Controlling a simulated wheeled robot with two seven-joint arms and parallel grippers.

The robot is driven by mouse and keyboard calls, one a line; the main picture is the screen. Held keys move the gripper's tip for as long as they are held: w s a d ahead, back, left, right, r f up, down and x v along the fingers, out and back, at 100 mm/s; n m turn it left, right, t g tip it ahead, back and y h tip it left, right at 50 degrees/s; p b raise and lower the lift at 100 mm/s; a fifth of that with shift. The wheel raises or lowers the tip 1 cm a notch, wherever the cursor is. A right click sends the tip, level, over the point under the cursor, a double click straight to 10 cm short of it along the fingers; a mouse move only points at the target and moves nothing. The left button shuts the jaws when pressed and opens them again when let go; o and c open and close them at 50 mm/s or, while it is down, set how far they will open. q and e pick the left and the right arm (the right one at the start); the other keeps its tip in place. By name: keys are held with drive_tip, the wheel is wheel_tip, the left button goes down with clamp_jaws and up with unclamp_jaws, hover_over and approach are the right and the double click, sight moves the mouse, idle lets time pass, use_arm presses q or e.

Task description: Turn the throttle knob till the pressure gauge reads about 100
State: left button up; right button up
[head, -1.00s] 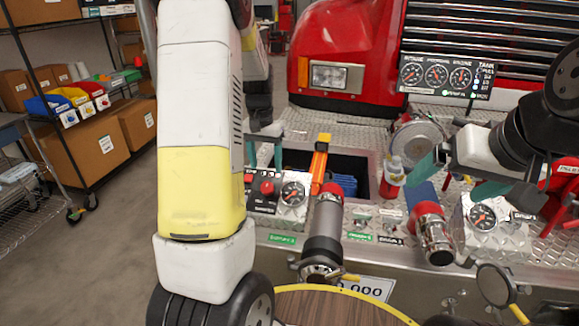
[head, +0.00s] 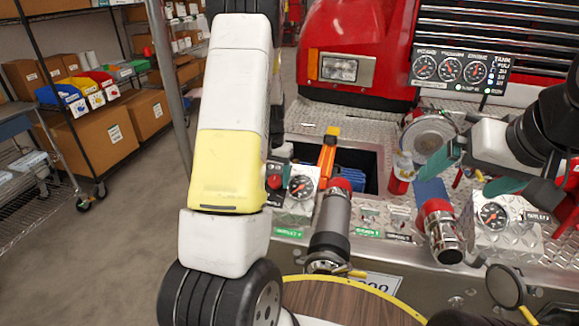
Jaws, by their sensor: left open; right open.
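The gauge panel (head: 455,88) stands upright at the upper right with three round dials. The middle dial, which appears to be the pressure gauge (head: 449,69), is too small to read. A red knob (head: 275,181) sits on the small control box beside a round gauge (head: 301,187); I cannot tell if it is the throttle knob. My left gripper (head: 281,151) is almost wholly hidden behind my own white and yellow arm, above that box. My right gripper (head: 470,172) is open and empty, with its teal fingers apart above the right side of the deck.
A grey cylinder with a red collar (head: 332,225) and a chrome outlet with a red collar (head: 441,230) stick out at the front. Another gauge (head: 492,215) is at right. Shelves with boxes (head: 100,135) are at left.

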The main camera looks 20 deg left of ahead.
sight(271, 178)
use_arm(q)
clamp_jaws()
drive_tip(key=shift+a+n+h, duration=0.1)
drive_tip(key=shift+n+h, duration=0.5)
drive_tip(key=shift+n, duration=0.4)
unclamp_jaws()
drive_tip(key=shift+r, duration=0.1)
drive_tip(key=r, duration=0.7)
drive_tip(key=shift+a+r, duration=0.35)
drive_tip(key=shift+a, duration=0.05)
